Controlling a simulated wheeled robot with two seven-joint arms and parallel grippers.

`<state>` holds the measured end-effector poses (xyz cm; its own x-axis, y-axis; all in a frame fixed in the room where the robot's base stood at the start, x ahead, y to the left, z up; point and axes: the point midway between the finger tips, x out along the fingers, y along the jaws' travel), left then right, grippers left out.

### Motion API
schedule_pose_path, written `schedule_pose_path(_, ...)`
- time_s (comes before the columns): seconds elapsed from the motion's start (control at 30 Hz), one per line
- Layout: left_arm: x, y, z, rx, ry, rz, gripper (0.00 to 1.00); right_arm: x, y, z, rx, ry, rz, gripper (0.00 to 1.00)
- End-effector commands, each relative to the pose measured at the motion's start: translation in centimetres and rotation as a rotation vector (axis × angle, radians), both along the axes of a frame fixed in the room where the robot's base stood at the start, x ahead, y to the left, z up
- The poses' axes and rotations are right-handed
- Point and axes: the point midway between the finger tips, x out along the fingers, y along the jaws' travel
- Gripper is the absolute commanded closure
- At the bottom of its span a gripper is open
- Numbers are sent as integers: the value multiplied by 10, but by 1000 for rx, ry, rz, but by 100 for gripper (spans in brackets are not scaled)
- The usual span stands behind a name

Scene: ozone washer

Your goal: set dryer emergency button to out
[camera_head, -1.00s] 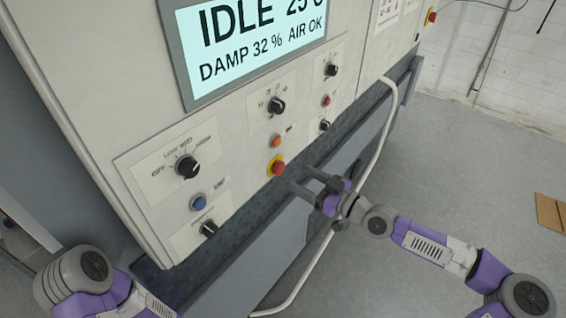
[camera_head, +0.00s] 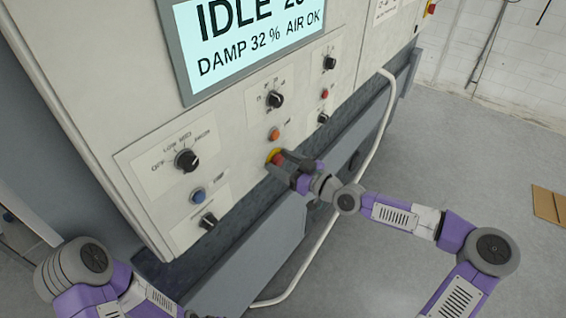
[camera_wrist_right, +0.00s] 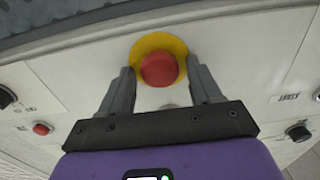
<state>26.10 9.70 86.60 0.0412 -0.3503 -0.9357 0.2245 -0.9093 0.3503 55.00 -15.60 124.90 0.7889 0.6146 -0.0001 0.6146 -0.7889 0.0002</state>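The emergency button is a red mushroom button on a yellow round base, on the front panel of the machine; in the head view the red cap (camera_head: 277,157) is partly covered by my right gripper. In the right wrist view the red button (camera_wrist_right: 159,69) sits centred between the two fingers. My right gripper (camera_head: 285,168) is at the panel, its fingers apart on either side of the button; in the wrist view (camera_wrist_right: 160,88) gaps show between the fingers and the cap. My left arm shows at the lower left of the head view, but its gripper is out of view.
A display (camera_head: 255,40) reads IDLE and DAMP 32 %. Nearby are an orange button (camera_head: 274,134), a blue button (camera_head: 198,195), a small red button (camera_head: 324,94) and several black knobs. A white rail (camera_head: 372,160) runs along the machine's front.

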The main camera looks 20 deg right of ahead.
Motion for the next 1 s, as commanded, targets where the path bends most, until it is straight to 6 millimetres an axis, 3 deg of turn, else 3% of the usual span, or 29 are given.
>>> schedule_pose_path(0.03,0,0,0,0,0,0,57,0,0,0,0,0,0,46)
schedule_pose_path(0.4,0,0,0,0,0,0,57,0,0,0,0,0,0,100)
schedule_pose_path(0.97,0,0,-5,0,0,0,57,-10,-7,-1,-2,1,1,100)
schedule_pose_path(1.0,0,0,-5,0,0,0,57,-10,-7,-1,-1,2,1,52)
